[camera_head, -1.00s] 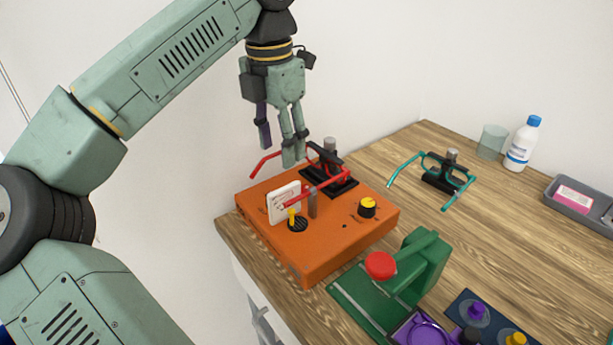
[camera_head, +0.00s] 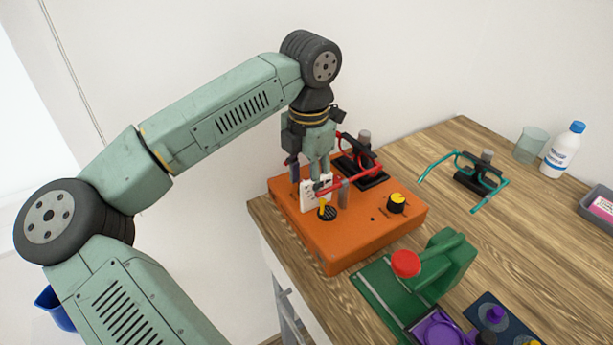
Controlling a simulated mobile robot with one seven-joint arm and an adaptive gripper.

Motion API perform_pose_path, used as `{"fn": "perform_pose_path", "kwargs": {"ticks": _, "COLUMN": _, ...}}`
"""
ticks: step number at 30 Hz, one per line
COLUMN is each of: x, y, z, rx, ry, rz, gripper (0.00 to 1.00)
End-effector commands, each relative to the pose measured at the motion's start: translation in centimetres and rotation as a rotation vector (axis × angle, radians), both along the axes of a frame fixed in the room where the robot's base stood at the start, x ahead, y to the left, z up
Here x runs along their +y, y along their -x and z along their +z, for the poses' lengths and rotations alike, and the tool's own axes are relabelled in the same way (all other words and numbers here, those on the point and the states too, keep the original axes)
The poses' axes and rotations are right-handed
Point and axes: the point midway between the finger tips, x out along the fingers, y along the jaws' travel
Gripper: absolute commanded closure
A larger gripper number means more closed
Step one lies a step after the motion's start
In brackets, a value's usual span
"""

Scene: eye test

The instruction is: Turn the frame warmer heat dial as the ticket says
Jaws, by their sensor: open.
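The frame warmer (camera_head: 345,252) is an orange box near the table's left edge. A black knob with a yellow top (camera_head: 397,204), seemingly the heat dial, stands on its right part; its pointer direction is too small to read. A yellow-tipped lever (camera_head: 325,210) rises from a round black base near the front left. A white ticket card (camera_head: 307,197) stands upright on the warmer's left part, partly covered by my gripper; its writing is unreadable. My gripper (camera_head: 307,180) is open, pointing down at the card, left of the knob. Whether it touches the card I cannot tell.
Red glasses (camera_head: 358,181) on a black stand rise at the warmer's back, close to my gripper. A green press with a red knob (camera_head: 405,263) stands in front right. Teal glasses (camera_head: 468,172), a cup (camera_head: 530,145) and a bottle (camera_head: 562,150) stand farther right.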

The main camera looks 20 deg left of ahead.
Motion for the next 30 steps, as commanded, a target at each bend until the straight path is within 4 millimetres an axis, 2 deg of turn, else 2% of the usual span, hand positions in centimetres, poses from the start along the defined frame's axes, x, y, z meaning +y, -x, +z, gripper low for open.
{"fn": "perform_pose_path", "kwargs": {"ticks": 5, "x": 0.00, "y": 0.00, "z": -0.01, "rx": 0.000, "ry": 0.000, "rz": 0.000, "gripper": 0.55}}
{"fn": "perform_pose_path", "kwargs": {"ticks": 25, "x": -0.01, "y": -0.01, "z": 0.03, "rx": 0.000, "ry": 0.000, "rz": 0.000, "gripper": 0.99}}
{"fn": "perform_pose_path", "kwargs": {"ticks": 30, "x": 0.00, "y": -0.01, "z": 0.00, "rx": 0.000, "ry": 0.000, "rz": -0.004, "gripper": 1.00}}
